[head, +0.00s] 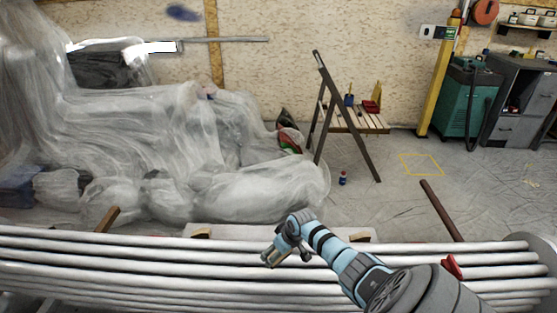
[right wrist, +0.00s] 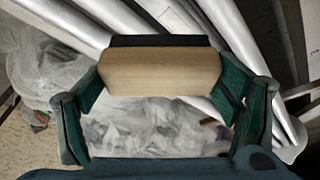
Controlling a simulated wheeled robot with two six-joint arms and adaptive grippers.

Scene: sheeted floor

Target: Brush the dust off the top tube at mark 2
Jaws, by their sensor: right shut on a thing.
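A stack of long pale tubes (head: 120,262) runs across the bottom of the head view; they also show in the right wrist view (right wrist: 62,24). My right gripper (head: 277,255) is over the tubes, near the middle of the picture. It is shut on a brush, whose light wooden block (right wrist: 160,72) sits between the green fingers in the right wrist view. A dark strip, likely the bristles, lies along the block's far edge. I cannot tell whether the brush touches a tube. I cannot make out a numbered mark or dust. My left gripper is not in view.
Sheeted bulky items (head: 150,130) fill the left behind the tubes. A folding stand (head: 360,122) with small things on it is beyond. A small bottle (head: 343,178) stands on the floor. A red object (head: 452,266) is at the tubes' right. Open floor lies right of centre.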

